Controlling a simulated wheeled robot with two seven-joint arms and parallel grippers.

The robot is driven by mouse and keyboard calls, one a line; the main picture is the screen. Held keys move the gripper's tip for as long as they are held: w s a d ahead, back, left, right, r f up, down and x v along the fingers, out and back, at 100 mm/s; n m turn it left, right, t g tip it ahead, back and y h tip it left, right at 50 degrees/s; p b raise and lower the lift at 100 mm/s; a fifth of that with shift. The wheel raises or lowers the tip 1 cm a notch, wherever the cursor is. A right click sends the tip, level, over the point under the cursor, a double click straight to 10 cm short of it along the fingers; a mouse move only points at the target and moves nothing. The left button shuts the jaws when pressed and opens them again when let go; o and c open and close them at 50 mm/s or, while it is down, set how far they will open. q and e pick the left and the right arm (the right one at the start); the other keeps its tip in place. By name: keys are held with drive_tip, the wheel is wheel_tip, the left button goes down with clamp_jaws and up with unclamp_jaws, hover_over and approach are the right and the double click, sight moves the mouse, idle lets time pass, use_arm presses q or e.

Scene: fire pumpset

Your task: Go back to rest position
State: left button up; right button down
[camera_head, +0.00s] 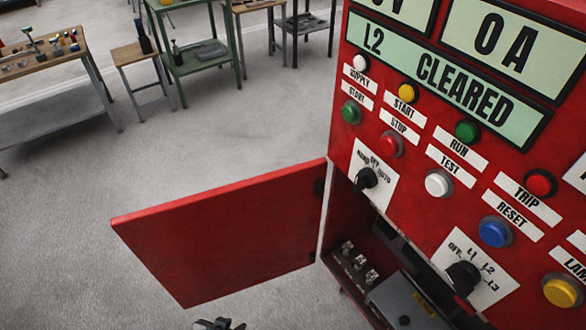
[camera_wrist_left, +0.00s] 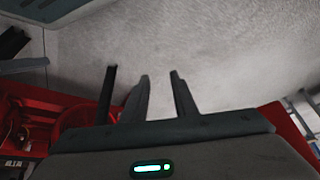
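My left gripper (camera_head: 219,324) just enters the bottom edge of the head view, below the open red door (camera_head: 225,232) and over the grey floor. In the left wrist view my left gripper (camera_wrist_left: 160,76) has its two dark fingers apart, with only floor between them, so it is open and empty. The red pump panel (camera_head: 345,142) fills the right of the head view, apart from the gripper. Its lower compartment is open and shows a grey box (camera_head: 403,303) and several small terminals (camera_head: 359,262). My right gripper is in neither view.
The panel front carries a black selector knob (camera_head: 366,179), a second knob (camera_head: 463,277) and several buttons. A workbench (camera_head: 45,57), a stool (camera_head: 133,54) and a green table (camera_head: 195,62) stand at the back left. The floor (camera_head: 70,240) left of the door is clear.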

use_arm(q)
drive_tip(key=s+d+f+t+h, duration=0.1)
drive_tip(key=s+d+f+t, duration=0.1)
drive_tip(key=f, duration=1.5)
drive_tip(key=shift+s+d+f, duration=0.2)
drive_tip(key=shift+s+d, duration=0.3)
drive_tip(key=shift+d, duration=0.15)
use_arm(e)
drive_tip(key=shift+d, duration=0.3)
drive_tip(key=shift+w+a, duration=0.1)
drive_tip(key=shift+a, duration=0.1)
